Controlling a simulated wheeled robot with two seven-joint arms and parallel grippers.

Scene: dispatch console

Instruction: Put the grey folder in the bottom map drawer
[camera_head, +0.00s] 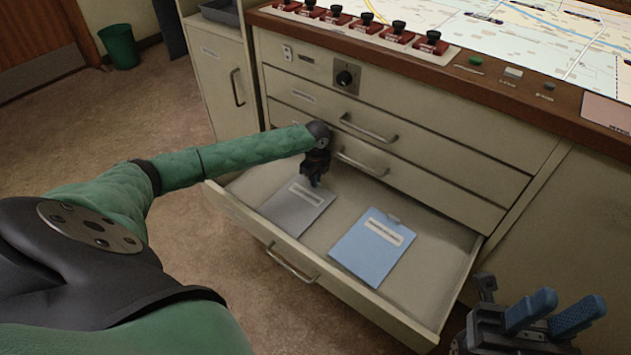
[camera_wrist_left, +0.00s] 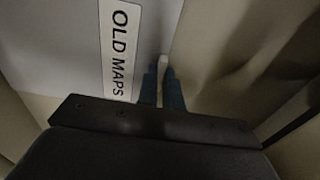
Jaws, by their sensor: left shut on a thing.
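The grey folder (camera_head: 292,212) with a white label is inside the pulled-out bottom drawer (camera_head: 436,290), in its left part. It looks flat and low over the drawer floor; I cannot tell whether it fully rests there. My left gripper (camera_head: 314,184) is at the folder's far edge, pointing down, shut on its tab. In the left wrist view, the folder (camera_wrist_left: 60,50) has a label reading OLD MAPS, and a pale tab shows between the blue fingertips (camera_wrist_left: 162,72). My right gripper (camera_head: 552,308) is at the bottom right, its blue fingers apart and empty, outside the drawer.
A blue folder (camera_head: 372,246) lies in the same drawer, right of the grey one. The drawers above (camera_head: 400,118) are shut. The console top (camera_head: 570,95) carries a map and several black-knobbed switches. A green bin (camera_head: 119,46) stands at the back left.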

